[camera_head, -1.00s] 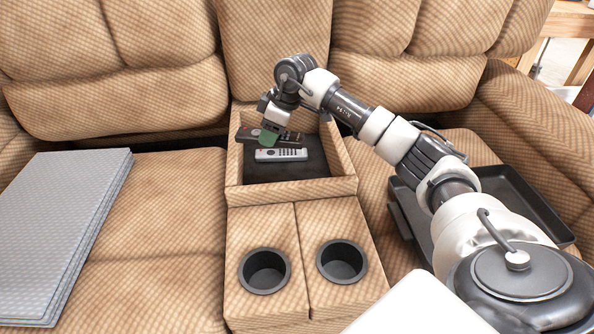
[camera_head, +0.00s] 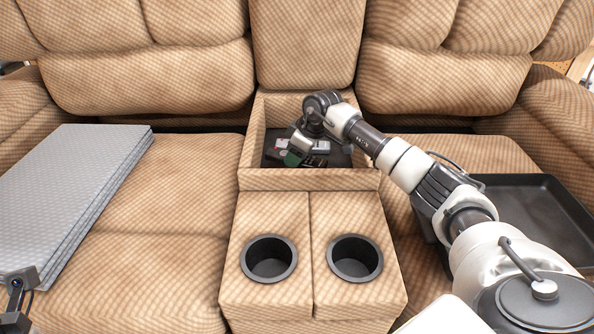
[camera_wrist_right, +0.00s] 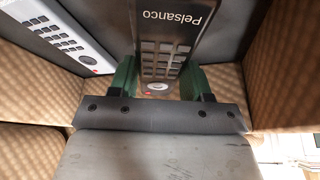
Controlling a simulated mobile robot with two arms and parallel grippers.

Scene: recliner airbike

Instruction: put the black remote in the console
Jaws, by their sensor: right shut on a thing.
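The black remote (camera_wrist_right: 172,38), marked "Pelsanco", is between the green fingers of my right gripper (camera_wrist_right: 160,80) in the right wrist view. The gripper is shut on it near its keypad end. In the head view my right gripper (camera_head: 293,157) is down inside the open bin of the tan console (camera_head: 309,180), and the arm hides part of the black remote. A light grey remote (camera_wrist_right: 55,32) lies in the bin beside it and also shows in the head view (camera_head: 321,147). Part of my left gripper (camera_head: 18,298) shows at the lower left edge.
Two cup holders (camera_head: 268,259) are in the console's front. A black tray (camera_head: 530,205) lies on the right seat under my right arm. Grey folded padding (camera_head: 75,195) lies on the left seat. The bin walls stand close around the gripper.

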